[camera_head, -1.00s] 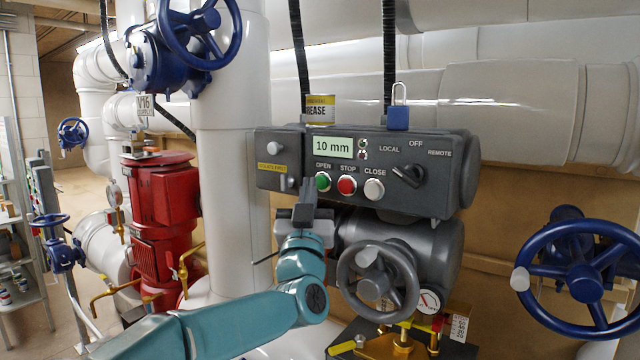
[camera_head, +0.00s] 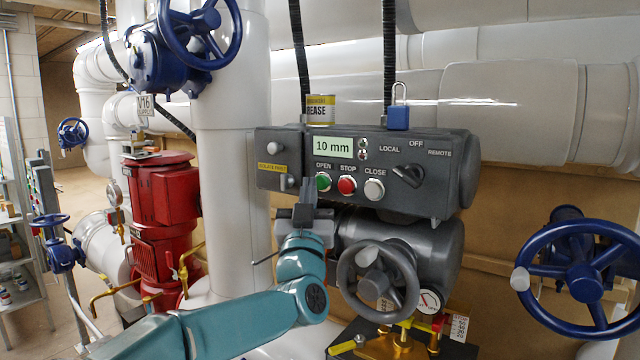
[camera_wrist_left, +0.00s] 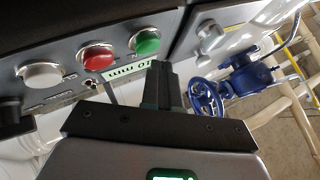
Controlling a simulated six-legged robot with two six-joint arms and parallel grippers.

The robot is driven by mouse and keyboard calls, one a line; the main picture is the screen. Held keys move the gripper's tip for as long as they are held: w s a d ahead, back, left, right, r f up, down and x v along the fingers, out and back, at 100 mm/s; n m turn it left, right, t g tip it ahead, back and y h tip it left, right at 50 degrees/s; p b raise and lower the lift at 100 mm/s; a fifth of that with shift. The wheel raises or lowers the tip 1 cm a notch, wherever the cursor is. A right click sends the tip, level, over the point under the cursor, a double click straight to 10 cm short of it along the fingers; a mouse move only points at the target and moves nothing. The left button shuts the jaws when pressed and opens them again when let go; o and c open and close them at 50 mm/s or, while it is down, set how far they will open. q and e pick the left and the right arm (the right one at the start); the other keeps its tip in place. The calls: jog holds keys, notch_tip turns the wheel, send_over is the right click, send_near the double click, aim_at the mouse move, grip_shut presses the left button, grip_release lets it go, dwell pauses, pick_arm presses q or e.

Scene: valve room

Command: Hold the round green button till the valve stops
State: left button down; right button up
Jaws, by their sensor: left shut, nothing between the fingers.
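The round green button (camera_head: 323,182) is the left one of three on the grey control box (camera_head: 440,190), under the word OPEN. It also shows in the wrist view (camera_wrist_left: 146,41). My left gripper (camera_head: 308,184) is shut and empty. Its dark fingertips are just left of the green button in the head view and close beside it in the wrist view (camera_wrist_left: 162,66). I cannot see contact with the button. The display (camera_head: 333,147) reads 10 mm. The grey valve handwheel (camera_head: 378,282) is below the box. My right gripper is out of view.
The red STOP button (camera_head: 347,185) and white CLOSE button (camera_head: 374,189) are right of the green one. A black selector knob (camera_head: 408,175), a blue padlock (camera_head: 398,117) and a grease tin (camera_head: 320,109) are on the box. A thick white pipe (camera_head: 228,200) stands at left.

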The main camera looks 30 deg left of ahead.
pick_arm(q)
jog(key=shift+w, duration=0.15)
jog(key=shift+w, duration=0.3)
